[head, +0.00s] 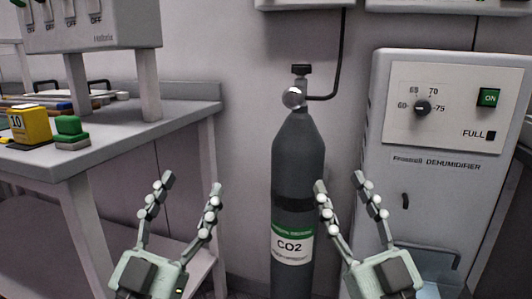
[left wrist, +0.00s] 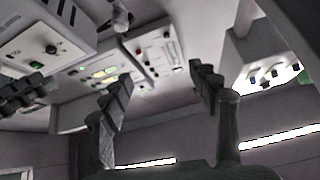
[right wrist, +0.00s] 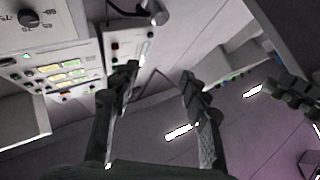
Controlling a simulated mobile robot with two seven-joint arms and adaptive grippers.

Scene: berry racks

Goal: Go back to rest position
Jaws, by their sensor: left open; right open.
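My left gripper (head: 190,187) is raised in front of the bench and the wall, fingers pointing up and spread apart, with nothing between them. In the left wrist view its fingers (left wrist: 160,92) stand apart with only wall panels and lights behind. My right gripper (head: 339,184) is raised in front of the gas cylinder and the dehumidifier, also open and empty. In the right wrist view its fingers (right wrist: 160,82) are spread apart, and part of another finger shows at the right edge.
A grey CO2 cylinder (head: 298,160) stands upright against the wall. A dehumidifier (head: 420,180) stands at the right, its green switch (head: 488,98) reading ON. A grey bench (head: 150,130) at the left holds a yellow block (head: 28,125) marked 10 and a green-topped block (head: 71,133).

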